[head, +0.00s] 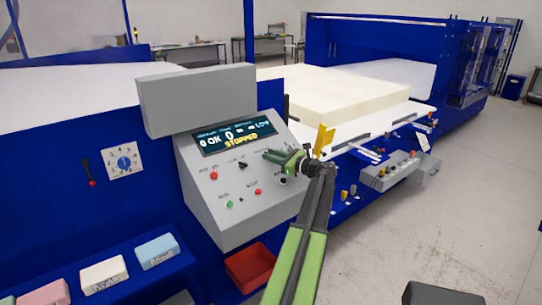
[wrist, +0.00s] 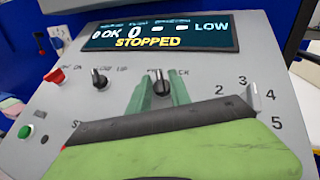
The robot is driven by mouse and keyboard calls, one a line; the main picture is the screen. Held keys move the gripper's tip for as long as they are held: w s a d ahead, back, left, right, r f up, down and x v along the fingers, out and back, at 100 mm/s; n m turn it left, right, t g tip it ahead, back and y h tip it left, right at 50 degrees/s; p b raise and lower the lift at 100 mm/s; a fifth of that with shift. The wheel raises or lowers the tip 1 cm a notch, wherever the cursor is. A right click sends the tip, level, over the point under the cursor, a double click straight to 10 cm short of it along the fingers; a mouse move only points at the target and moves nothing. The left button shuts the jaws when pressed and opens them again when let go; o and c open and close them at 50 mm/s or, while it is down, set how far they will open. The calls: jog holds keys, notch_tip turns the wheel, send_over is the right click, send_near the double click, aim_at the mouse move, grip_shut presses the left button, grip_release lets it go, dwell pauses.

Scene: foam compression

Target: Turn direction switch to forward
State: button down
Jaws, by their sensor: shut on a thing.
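The direction switch (wrist: 162,84) is a small black knob on the sloped grey control panel. Its pale mark points roughly up, between two labels partly covered by my fingers; the right one ends in "CK". My gripper (wrist: 161,92) has its green fingers on both sides of the knob and is shut on it. In the head view my gripper (head: 274,156) reaches the right part of the panel (head: 215,205), and its fingers hide the switch there. The display (head: 235,137) reads "STOPPED" in yellow.
Left of the switch are another black knob (wrist: 99,79), a red control (wrist: 54,76) and a green button (wrist: 25,132). A numbered selector (wrist: 254,97) is to the right. A yellow flag-like part (head: 324,140) stands beside my gripper. A red bin (head: 250,268) sits below the panel.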

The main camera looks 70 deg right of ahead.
jog(key=n+y, duration=0.1)
jog(key=n+y+p, duration=0.1)
jog(key=n+y, duration=0.1)
jog(key=shift+d+r+n+y, duration=0.2)
jog(key=shift+d+n+y, duration=0.1)
jog(key=shift+d, duration=0.05)
jog(key=shift+n+y+p, duration=0.35)
jog(key=shift+n+y, duration=0.45)
jog(key=shift+a+f, duration=0.1)
jog(key=c, duration=1.5)
grip_release()
jog(key=s, duration=0.5)
jog(key=s+r+p, duration=0.1)
jog(key=s, duration=0.5)
jog(key=s+p, duration=0.1)
jog(key=s, duration=0.5)
jog(key=shift+s+d+r, duration=0.1)
jog(key=shift+d+r, duration=0.1)
jog(key=shift+r, duration=0.2)
